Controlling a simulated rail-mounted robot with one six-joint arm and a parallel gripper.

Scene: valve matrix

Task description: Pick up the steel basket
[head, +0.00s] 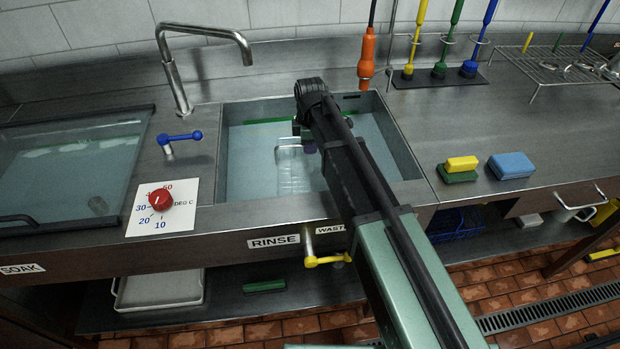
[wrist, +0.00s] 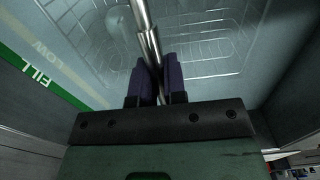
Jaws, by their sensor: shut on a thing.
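The steel basket (head: 296,178) is in the rinse sink, seen through the water, with its wire mesh and a handle loop standing up. In the wrist view the basket's wire mesh (wrist: 215,42) lies blurred beneath the gripper, and its steel handle bar (wrist: 146,35) runs down between the fingers. My gripper (head: 308,143) is over the sink at the handle. In the wrist view my gripper (wrist: 160,72) has its purple fingers shut on the handle. In the head view my arm hides part of the basket's right side.
A blue-handled tap lever (head: 180,137), a steel spout (head: 205,32) and a red temperature knob (head: 158,199) stand at left. An orange hand piece (head: 367,60) hangs behind. Sponges (head: 512,165) lie on the right counter.

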